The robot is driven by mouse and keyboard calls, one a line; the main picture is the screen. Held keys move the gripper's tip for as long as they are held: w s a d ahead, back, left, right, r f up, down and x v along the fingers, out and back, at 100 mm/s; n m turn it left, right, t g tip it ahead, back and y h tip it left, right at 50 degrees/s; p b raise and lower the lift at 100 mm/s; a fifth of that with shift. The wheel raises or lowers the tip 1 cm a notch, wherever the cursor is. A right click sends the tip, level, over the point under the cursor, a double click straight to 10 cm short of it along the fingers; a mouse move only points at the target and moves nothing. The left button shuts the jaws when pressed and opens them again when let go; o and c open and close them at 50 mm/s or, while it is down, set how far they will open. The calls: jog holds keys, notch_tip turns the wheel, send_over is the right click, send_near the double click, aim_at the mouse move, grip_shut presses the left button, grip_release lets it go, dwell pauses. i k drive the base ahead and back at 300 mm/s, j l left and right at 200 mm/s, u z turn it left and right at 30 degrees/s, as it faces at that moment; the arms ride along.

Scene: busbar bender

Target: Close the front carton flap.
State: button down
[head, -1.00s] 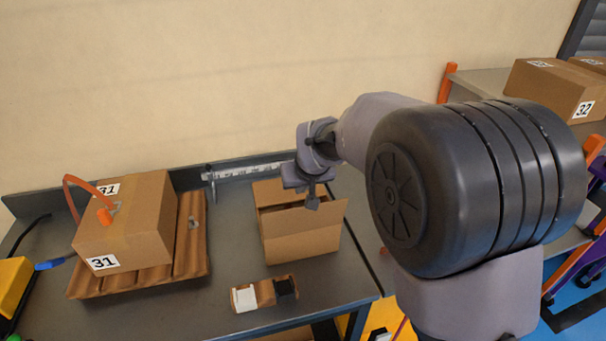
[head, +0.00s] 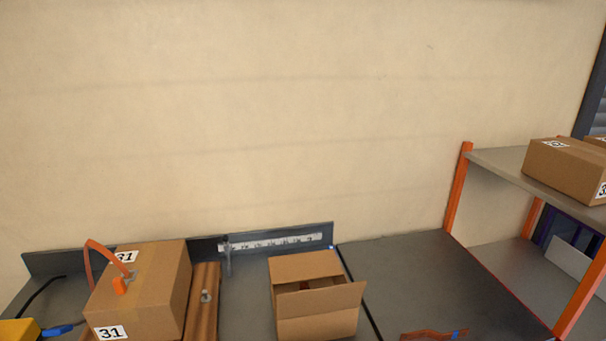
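The open carton (head: 316,325) stands on the grey bench at the bottom middle of the head view. Its lower edge is cut off by the frame. The front carton flap (head: 325,299) stands up from the front edge and leans outward, and its right end sticks out past the carton's side. Behind it, the rear part of the top (head: 304,264) looks covered by a flap lying nearly flat. A narrow dark gap with something reddish shows between the two. My gripper is not in view.
A carton marked 31 (head: 140,290) with an orange strap sits on a brown ribbed pallet (head: 203,300) at left. A ruler (head: 275,243) runs along the bench's back. The grey surface right of the carton (head: 420,285) is mostly clear. An orange-posted shelf (head: 500,165) with cartons stands at right.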

aim_at(303, 303)
jog(key=i+j+u, duration=0.1)
jog(key=j, duration=0.4)
jog(key=i+j, duration=0.1)
jog(key=j, duration=0.4)
jog(key=j+u, duration=0.15)
jog(key=j, duration=0.35)
jog(key=i+l, duration=0.05)
